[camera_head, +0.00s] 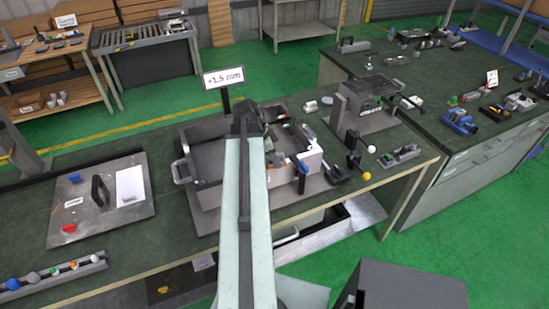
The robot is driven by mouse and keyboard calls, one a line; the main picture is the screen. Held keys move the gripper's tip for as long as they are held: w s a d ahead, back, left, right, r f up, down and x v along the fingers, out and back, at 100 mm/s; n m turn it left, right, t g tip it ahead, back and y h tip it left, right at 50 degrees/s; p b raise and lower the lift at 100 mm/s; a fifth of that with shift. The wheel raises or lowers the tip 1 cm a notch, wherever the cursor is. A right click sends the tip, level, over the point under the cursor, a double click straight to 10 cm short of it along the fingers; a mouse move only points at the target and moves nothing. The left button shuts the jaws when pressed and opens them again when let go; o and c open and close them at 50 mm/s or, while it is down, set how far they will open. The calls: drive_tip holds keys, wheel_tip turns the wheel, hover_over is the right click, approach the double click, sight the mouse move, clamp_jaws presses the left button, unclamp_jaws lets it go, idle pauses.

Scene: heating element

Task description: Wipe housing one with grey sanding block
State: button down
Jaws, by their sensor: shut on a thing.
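My gripper (246,118) is at the far end of my outstretched arm, over the back part of a grey metal tray (180,168) on the green bench. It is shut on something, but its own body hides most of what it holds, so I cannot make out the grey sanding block. To its right in the tray are a white block-shaped part (309,156) and several small parts. I cannot tell which thing is housing one, or whether the gripper touches it.
A "+1.5 mm" sign (223,78) stands behind the tray. A grey ribbed unit (374,86) on a stand is to the right. A flat plate (102,199) with a black handle lies left. Small knobs line a rail (50,278). Bare bench lies between tray and plate.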

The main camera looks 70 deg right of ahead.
sight(267, 162)
drive_tip(key=shift+w+a, duration=1.15)
drive_tip(key=shift+w, duration=0.25)
drive_tip(key=shift+w+a, duration=1.2)
drive_tip(key=shift+w, duration=0.15)
drive_tip(key=shift+w+a, duration=1.15)
drive_tip(key=shift+w, duration=0.2)
wheel_tip(267, 162, up, 6)
drive_tip(key=p, duration=0.6)
drive_tip(key=shift+s, duration=0.1)
wheel_tip(267, 162, up, 3)
drive_tip(key=p, duration=0.3)
